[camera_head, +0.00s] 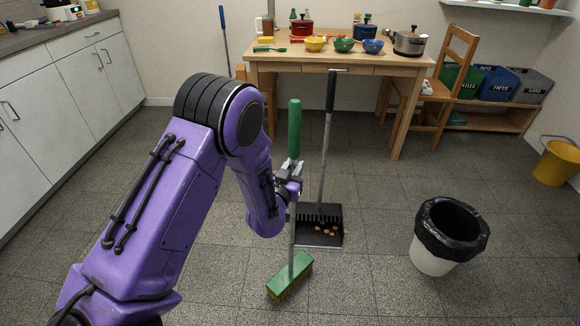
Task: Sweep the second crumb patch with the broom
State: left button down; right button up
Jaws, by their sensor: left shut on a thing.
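My left gripper (289,180) is shut on the broom's pole, below its green grip (294,130). The broom is close to upright, and its green head (290,276) with orange-brown bristles is at the floor in the front middle. I cannot tell whether the bristles touch the floor. A black dustpan (318,214) with a long grey handle (326,140) stands just behind the broom head. Several orange-brown crumbs (327,231) lie in the dustpan, near its front. No separate crumb patch shows on the open floor. My right gripper is not in view.
A white bin with a black liner (450,228) stands to the right. A wooden table (340,62) with bowls and pots is behind, with a chair (446,95) beside it. White cabinets (62,85) line the left. Tiled floor is clear between dustpan and bin.

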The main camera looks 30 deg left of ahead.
aim_at(295, 148)
pick_arm(q)
jog(key=r+p, duration=0.1)
jog(key=r, duration=0.1)
jog(key=d+r+p, duration=0.1)
jog(key=r+p, duration=0.1)
jog(key=shift+w, duration=0.1)
jog(key=shift+w+r+p, duration=0.1)
jog(key=shift+r+p, duration=1.55)
jog(key=shift+r, duration=0.4)
